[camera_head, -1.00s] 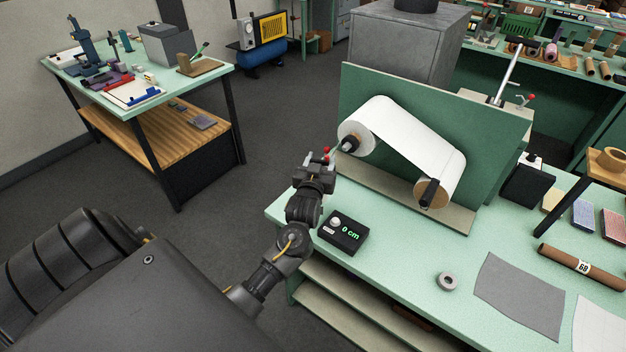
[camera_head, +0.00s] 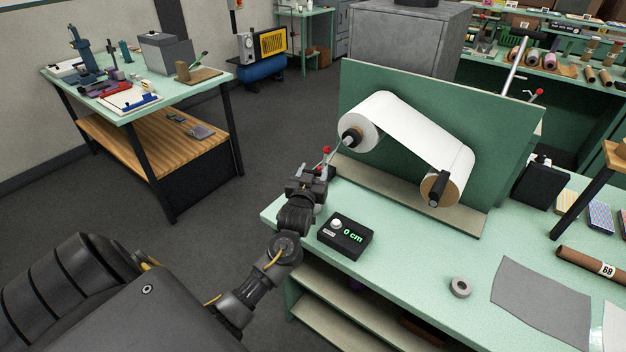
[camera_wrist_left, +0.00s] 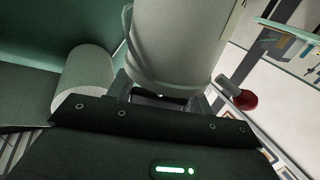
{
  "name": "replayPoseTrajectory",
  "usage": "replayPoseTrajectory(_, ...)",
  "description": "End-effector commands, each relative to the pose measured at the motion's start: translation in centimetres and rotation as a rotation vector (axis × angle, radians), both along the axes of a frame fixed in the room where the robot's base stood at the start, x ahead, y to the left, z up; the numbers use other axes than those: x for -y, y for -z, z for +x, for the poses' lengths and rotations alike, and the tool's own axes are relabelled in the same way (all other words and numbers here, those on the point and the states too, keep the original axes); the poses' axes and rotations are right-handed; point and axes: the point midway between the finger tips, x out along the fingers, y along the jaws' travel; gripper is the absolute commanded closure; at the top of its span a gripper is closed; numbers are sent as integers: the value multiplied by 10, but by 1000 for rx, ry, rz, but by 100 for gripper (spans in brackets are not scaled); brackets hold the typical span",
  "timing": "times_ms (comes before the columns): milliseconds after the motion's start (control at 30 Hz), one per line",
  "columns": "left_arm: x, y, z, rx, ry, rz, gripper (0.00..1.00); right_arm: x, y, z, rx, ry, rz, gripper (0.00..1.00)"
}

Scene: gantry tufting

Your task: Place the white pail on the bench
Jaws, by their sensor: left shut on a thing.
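The white pail (camera_wrist_left: 185,45) fills the upper middle of the left wrist view, right in front of my left gripper (camera_wrist_left: 162,92), with its thin handle at its left side. The left gripper is shut on the pail; the exact contact is dark and partly hidden. In the head view my left gripper (camera_head: 310,180) is at the left end of the green bench (camera_head: 410,275), and the gripper hides nearly all of the pail. My right gripper is not in view.
A green panel with a white paper roll (camera_head: 425,130) stands on the bench. A red-knobbed lever (camera_head: 326,151) is close to the gripper. A black counter box (camera_head: 344,237) reading 0 cm and a tape ring (camera_head: 459,287) sit in front; bench top between them is clear.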

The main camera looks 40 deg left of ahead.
Motion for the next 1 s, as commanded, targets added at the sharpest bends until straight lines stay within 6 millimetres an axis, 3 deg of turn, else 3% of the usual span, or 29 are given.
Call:
replayPoseTrajectory(333,0,1,0,2,0,0,100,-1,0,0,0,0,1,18)
replayPoseTrajectory(367,0,3,0,-1,0,0,48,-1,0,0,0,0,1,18)
replayPoseTrajectory(533,0,2,0,-1,0,0,27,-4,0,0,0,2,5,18)
replayPoseTrajectory(867,0,-3,0,0,0,0,27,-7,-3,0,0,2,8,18)
replayPoseTrajectory(1000,9,1,-17,-1,2,-1,27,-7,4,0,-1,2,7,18)
